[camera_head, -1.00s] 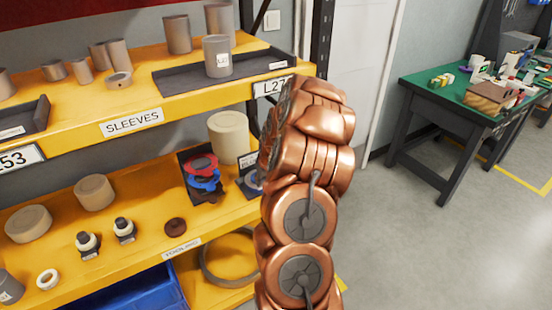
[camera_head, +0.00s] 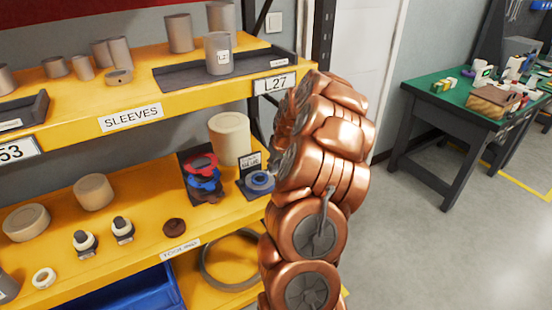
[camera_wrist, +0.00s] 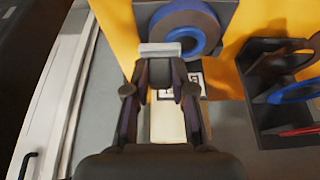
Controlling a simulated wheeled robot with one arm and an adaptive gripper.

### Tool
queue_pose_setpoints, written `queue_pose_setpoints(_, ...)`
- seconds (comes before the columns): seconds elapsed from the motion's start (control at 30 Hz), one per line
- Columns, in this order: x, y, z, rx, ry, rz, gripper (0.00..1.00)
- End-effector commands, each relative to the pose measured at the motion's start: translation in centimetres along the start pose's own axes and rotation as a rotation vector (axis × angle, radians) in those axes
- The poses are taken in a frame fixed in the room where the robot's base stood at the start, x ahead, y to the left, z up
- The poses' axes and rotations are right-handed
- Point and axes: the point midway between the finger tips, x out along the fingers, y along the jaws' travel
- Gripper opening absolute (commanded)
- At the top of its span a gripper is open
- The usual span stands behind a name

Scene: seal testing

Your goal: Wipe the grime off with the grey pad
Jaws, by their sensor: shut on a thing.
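My gripper (camera_wrist: 160,75) shows in the wrist view, shut on the grey pad (camera_wrist: 160,48), a small light grey block across the fingertips. In the head view my copper arm hides the gripper and pad. Just beyond the pad in the wrist view is a blue ring with a grey centre (camera_wrist: 187,27) on a dark holder. The pad overlaps the ring's edge in the picture; I cannot tell if they touch. The same ring (camera_head: 259,181) shows beside my arm in the head view, with a small sign behind it.
A dark tray (camera_head: 188,160) of red, blue and brown rings is left of the blue ring, by a cream cylinder (camera_head: 229,138). The yellow upper shelf (camera_head: 75,122) with sleeves overhangs the lower one. A green-topped bench (camera_head: 430,96) stands right, across open floor.

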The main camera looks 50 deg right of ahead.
Motion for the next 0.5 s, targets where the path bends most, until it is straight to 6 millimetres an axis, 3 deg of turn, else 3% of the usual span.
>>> queue_pose_setpoints(0.3, -2.3, -0.3, -1.0, -0.004, -0.002, -0.003, 0.00)
queue_pose_setpoints(0.5, -2.7, -0.4, -1.2, -0.004, -0.003, -0.004, 0.00)
